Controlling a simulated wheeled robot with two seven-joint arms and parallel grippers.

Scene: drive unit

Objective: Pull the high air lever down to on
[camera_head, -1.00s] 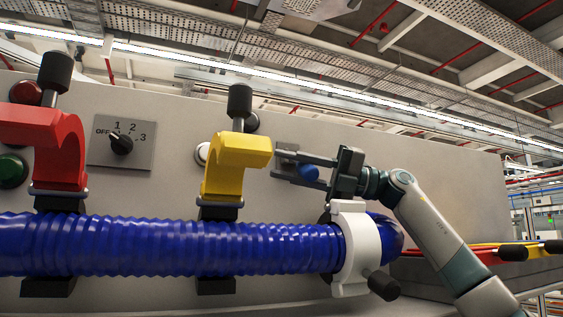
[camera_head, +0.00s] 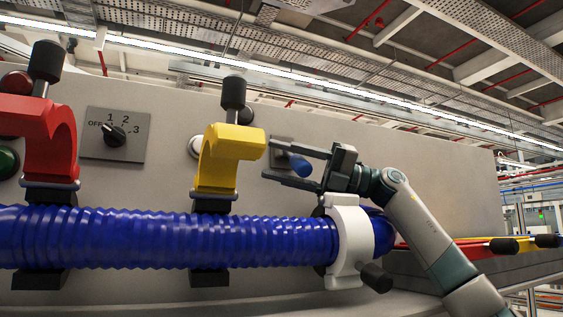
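A lever with a blue handle (camera_head: 300,165) sits on a small grey plate (camera_head: 283,146) on the panel, right of the yellow clamp. I take it to be the air lever; no label is readable. My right gripper (camera_head: 268,160) comes in from the right with its two fingers apart, one above and one below the blue handle. I cannot tell whether either finger touches it. The gripper partly hides the lever's right side. My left gripper does not show.
A yellow clamp (camera_head: 230,148) and a red clamp (camera_head: 60,140) stand over a ribbed blue hose (camera_head: 150,238). A white clamp (camera_head: 350,240) is close below my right gripper. A rotary switch (camera_head: 115,134) is further left. The panel right of my gripper is bare.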

